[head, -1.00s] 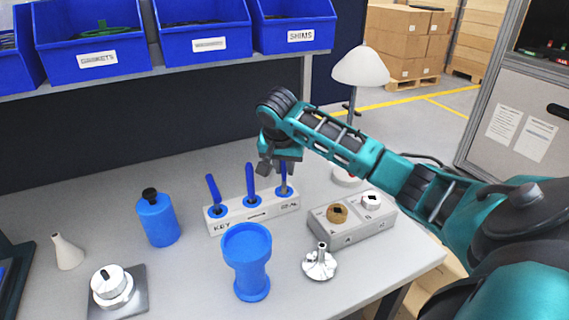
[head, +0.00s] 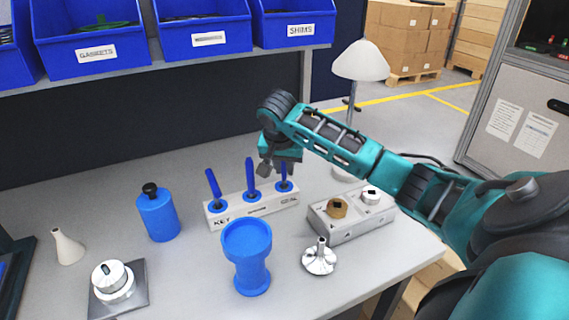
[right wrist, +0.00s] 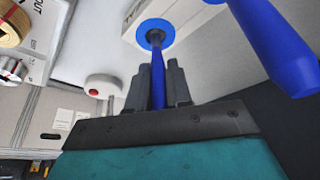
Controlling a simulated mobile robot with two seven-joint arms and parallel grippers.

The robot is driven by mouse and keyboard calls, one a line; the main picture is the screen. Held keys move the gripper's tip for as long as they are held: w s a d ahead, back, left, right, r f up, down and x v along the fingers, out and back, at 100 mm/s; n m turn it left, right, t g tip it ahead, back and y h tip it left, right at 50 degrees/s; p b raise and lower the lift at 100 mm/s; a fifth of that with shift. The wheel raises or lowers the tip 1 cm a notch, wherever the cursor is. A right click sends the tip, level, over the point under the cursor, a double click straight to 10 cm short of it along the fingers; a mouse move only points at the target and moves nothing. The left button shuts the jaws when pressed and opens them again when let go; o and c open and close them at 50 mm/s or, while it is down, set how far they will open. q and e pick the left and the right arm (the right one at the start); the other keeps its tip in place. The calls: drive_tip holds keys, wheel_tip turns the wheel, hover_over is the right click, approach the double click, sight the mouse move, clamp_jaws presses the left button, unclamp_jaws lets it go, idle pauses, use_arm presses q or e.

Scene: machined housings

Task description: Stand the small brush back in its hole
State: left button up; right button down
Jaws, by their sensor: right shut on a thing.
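A white block (head: 232,216) marked KEY at its left end has several blue-ringed holes in a row, with a blue-handled tool (head: 214,188) in the left one and another (head: 250,177) in the middle one. My right gripper (head: 276,172) is over the right end of the block, shut on the small brush (right wrist: 158,82) by its blue handle. In the right wrist view the brush's grey shank meets the blue-ringed hole (right wrist: 153,25); how deep it sits and its bristles are hidden. In the head view the brush looks about upright. My left gripper is not in view.
A blue cup (head: 247,256) stands in front of the block, a blue bottle (head: 158,216) to its left. A grey fixture (head: 352,222) with two knobs and a metal funnel-shaped part (head: 319,260) are to the right. A lamp (head: 360,62) stands behind.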

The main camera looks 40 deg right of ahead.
drive_tip(key=shift+f, duration=0.1)
idle(0.3)
drive_tip(key=c, duration=1)
unclamp_jaws()
drive_tip(key=shift+o, duration=0.2)
drive_tip(key=v, duration=1.3)
